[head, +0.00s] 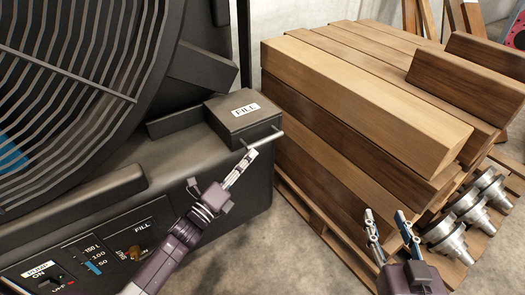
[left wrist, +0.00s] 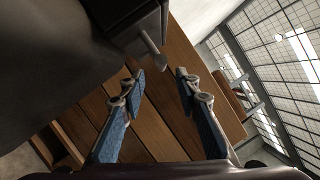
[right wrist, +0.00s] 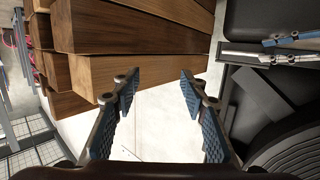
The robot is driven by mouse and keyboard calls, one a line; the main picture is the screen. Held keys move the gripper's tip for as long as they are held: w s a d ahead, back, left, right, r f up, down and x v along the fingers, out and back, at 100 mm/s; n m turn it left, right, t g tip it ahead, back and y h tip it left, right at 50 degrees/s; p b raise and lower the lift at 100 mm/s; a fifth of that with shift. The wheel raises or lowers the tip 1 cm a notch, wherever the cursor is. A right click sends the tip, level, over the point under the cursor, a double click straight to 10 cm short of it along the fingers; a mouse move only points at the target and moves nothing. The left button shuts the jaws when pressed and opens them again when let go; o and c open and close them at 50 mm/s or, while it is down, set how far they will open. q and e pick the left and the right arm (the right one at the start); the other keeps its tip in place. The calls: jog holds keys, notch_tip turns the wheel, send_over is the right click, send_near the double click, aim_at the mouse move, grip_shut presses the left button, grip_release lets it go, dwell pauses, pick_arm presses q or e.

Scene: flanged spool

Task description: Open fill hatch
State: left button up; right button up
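The fill hatch (head: 243,118) is a dark box-like lid with a white FILL label, on the front right corner of the dark machine. It looks shut. A light bar handle (head: 264,138) sticks out from its front right side. The handle also shows in the left wrist view (left wrist: 150,48), just beyond the fingertips. My left gripper (head: 244,166) is just in front of and below the handle; in the left wrist view its fingers (left wrist: 160,78) are apart with nothing between them. My right gripper (head: 389,220) is open and empty, in front of the wood stack; it also shows in the right wrist view (right wrist: 158,82).
A stack of wooden beams (head: 350,95) on a pallet stands close to the right of the hatch. Several metal flanged parts (head: 452,236) lie at its front right. The machine's panel (head: 95,258) has a switch, gauge and knob. Floor (head: 290,240) between is clear.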

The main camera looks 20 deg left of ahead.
aim_at(262, 141)
pick_arm(q)
jog(key=shift+m, duration=0.3)
jog(key=b+x, duration=0.1)
jog(key=x, duration=0.6)
jog(key=shift+w+d+r, duration=0.15)
jog(key=shift+w+r, duration=0.05)
jog(key=shift+w, duration=0.25)
pick_arm(e)
notch_tip(262, 141, up, 8)
jog(key=a+t+y, duration=0.1)
jog(key=t, duration=0.2)
jog(key=shift+w+t, duration=0.15)
jog(key=shift+t, duration=0.25)
pick_arm(q)
grip_shut()
